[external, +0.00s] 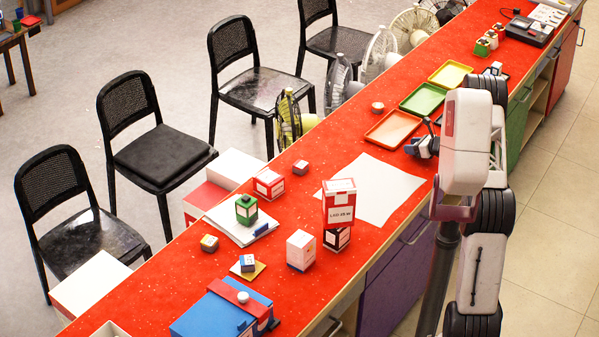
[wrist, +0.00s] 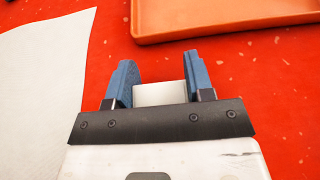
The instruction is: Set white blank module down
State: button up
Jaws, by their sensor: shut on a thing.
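The white blank module (wrist: 160,94) is a plain white block between the blue fingers of my gripper (wrist: 161,72) in the wrist view. My gripper is shut on it, over the red counter between the white sheet and the orange tray. In the external view my gripper (external: 424,146) is near the right edge of the counter, just below the orange tray; the module cannot be made out there. Whether the module touches the counter is hard to tell.
The orange tray (external: 392,130) lies beside my gripper, with green (external: 423,100) and yellow (external: 450,74) trays beyond. A white sheet (external: 378,190) lies on the red counter (external: 285,195). A red-and-white box (external: 339,202) stands at the sheet's near edge. Bare red counter surrounds my fingers.

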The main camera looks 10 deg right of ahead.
jog(key=shift+f, duration=0.4)
jog(key=shift+f, duration=0.1)
jog(key=o, duration=0.9)
jog(key=shift+v, duration=6.05)
